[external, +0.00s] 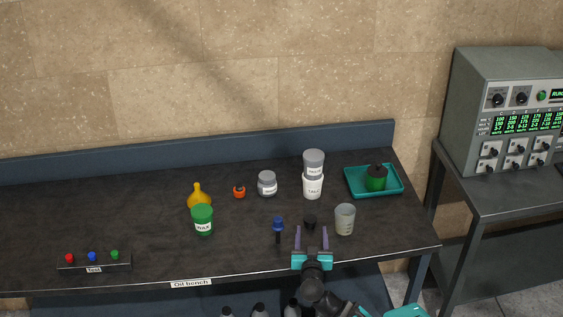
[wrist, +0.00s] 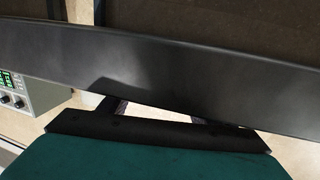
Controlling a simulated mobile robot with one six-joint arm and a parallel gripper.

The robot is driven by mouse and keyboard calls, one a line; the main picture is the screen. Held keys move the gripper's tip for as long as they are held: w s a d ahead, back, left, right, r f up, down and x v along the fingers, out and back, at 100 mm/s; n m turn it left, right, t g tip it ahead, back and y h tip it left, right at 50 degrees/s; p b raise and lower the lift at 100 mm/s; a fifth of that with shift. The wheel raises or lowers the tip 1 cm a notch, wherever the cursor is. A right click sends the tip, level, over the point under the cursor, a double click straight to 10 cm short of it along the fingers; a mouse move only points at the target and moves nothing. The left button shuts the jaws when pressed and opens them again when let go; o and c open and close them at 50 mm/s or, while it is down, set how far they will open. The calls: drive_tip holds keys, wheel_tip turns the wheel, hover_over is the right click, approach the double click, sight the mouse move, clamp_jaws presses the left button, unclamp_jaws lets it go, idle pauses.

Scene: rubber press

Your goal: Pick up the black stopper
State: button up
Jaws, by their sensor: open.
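The black stopper (external: 310,220) is a small dark piece on the bench top, near the front edge, in the external view. My gripper (external: 311,230) is open, its two purple-grey fingers pointing toward the back wall. In the picture the stopper shows just beyond the fingertips, in line with the gap between them. I cannot tell the height of the fingers over the bench. In the wrist view my teal gripper body fills the bottom and a dark band crosses the middle; I cannot make out the stopper there.
A translucent cup (external: 345,219) stands close at the right and a blue-topped piece (external: 278,226) close at the left. White jars (external: 313,186) stand behind. A teal tray (external: 351,190) with a green pot lies at back right.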

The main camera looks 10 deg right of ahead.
sight(310, 223)
drive_tip(key=shift+w, duration=0.1)
drive_tip(key=shift+b+x, duration=0.55)
drive_tip(key=shift+x, duration=0.85)
drive_tip(key=shift+b+x, duration=0.4)
drive_tip(key=shift+x, duration=0.7)
drive_tip(key=shift+a+r, duration=0.15)
drive_tip(key=shift+r, duration=0.05)
drive_tip(key=c, duration=1.1)
